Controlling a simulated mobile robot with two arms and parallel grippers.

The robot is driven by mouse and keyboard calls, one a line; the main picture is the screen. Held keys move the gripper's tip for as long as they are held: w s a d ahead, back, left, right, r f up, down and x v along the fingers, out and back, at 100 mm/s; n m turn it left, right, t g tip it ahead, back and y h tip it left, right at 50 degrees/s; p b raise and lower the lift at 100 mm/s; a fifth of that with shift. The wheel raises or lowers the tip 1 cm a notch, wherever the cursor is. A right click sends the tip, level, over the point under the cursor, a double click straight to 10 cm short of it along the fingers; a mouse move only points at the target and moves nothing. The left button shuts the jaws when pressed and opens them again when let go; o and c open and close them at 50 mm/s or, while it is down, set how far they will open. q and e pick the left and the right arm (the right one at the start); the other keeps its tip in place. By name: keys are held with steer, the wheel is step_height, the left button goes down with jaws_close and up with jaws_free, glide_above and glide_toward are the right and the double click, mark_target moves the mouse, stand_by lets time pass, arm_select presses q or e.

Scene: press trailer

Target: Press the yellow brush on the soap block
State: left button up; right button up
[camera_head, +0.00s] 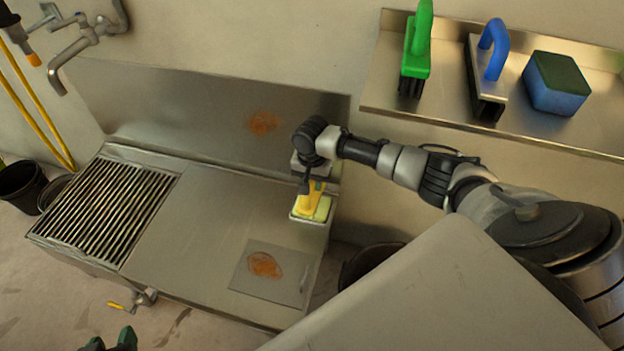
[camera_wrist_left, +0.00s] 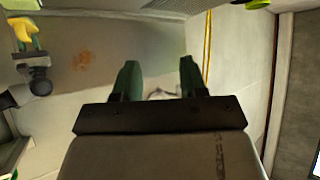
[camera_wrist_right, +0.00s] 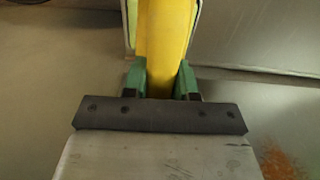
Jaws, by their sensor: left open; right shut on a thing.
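The yellow brush (camera_head: 311,198) is held by its handle in my right gripper (camera_head: 314,185), at the right edge of the steel counter. In the right wrist view the yellow handle (camera_wrist_right: 165,40) sits between the green fingertips. The pale yellow-green soap block (camera_head: 323,209) shows right under and beside the brush, in a small metal holder (camera_head: 298,217). The brush's underside is hidden, so I cannot tell whether it touches the soap. My left gripper (camera_head: 110,343) is low at the bottom left of the head view; its fingers (camera_wrist_left: 158,78) are apart and empty.
The steel counter (camera_head: 200,225) has a slatted grate (camera_head: 105,210) at left and a hatch panel with an orange-brown stain (camera_head: 264,265). Another stain (camera_head: 264,122) marks the backsplash. A shelf (camera_head: 440,112) holds a green brush (camera_head: 418,55), a blue-handled tool (camera_head: 492,60) and a blue sponge (camera_head: 555,88).

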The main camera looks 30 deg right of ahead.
steer(key=shift+r+p, duration=0.45)
steer(key=shift+p, duration=0.05)
steer(key=shift+r+p, duration=0.7)
steer(key=shift+p, duration=0.15)
steer(key=shift+r+p, duration=0.45)
steer(key=shift+p, duration=0.2)
arm_select(q)
steer(key=s+a+f+g+y, duration=0.1)
steer(key=s+a+f+g, duration=0.1)
steer(key=s+g, duration=0.5)
steer(key=shift+s+a+y, duration=0.4)
steer(key=shift+s+a, duration=0.2)
steer(key=shift+s, duration=0.55)
